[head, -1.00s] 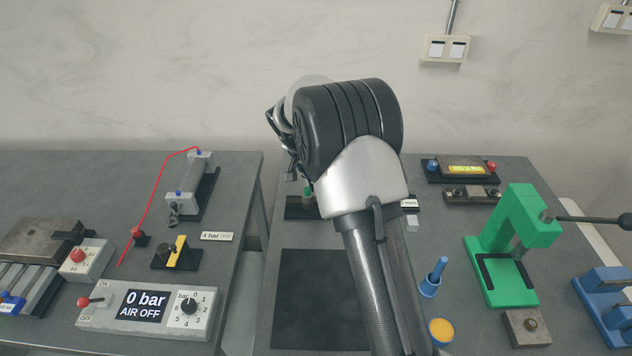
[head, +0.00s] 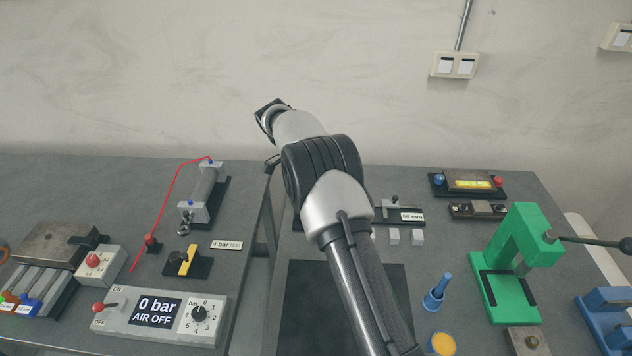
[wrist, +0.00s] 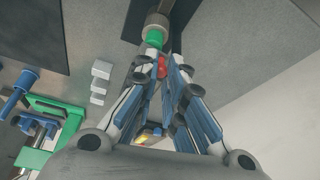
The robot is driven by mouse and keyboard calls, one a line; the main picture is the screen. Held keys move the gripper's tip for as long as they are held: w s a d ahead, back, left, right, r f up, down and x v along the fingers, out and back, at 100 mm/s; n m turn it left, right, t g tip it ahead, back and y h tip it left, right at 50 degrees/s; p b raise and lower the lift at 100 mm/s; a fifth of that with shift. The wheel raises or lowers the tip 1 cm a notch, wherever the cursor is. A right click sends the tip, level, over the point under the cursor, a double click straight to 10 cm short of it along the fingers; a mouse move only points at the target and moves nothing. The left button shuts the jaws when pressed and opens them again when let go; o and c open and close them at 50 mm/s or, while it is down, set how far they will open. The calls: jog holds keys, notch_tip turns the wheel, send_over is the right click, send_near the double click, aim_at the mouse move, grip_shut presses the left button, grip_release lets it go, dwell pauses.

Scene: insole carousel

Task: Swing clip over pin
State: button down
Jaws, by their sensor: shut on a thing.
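In the wrist view my gripper (wrist: 162,76) is shut on a small red part (wrist: 162,67) between its fingertips. A grey cylinder with a green band (wrist: 155,40) sits right at the fingertips; I cannot tell whether it is joined to the red part. In the head view my arm (head: 328,185) hides most of the gripper, and the part it holds does not show. The left bench holds a metal cylinder (head: 205,192) with a small fork end (head: 184,229), and a black stand with a yellow part (head: 181,262). The clip and the pin cannot be told apart clearly.
A control box (head: 157,318) reads 0 bar, AIR OFF. A red hose (head: 165,205) runs to the cylinder. A dark mat (head: 310,300) lies empty.

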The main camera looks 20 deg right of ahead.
jog(key=shift+w+m+p, duration=0.1)
jog(key=shift+m+p, duration=0.2)
jog(key=shift+m, duration=0.2)
jog(key=c, duration=1.6)
grip_release()
jog(key=v, duration=0.7)
jog(key=shift+r, duration=0.2)
jog(key=shift+w+a, duration=0.1)
jog(key=shift+a, duration=0.05)
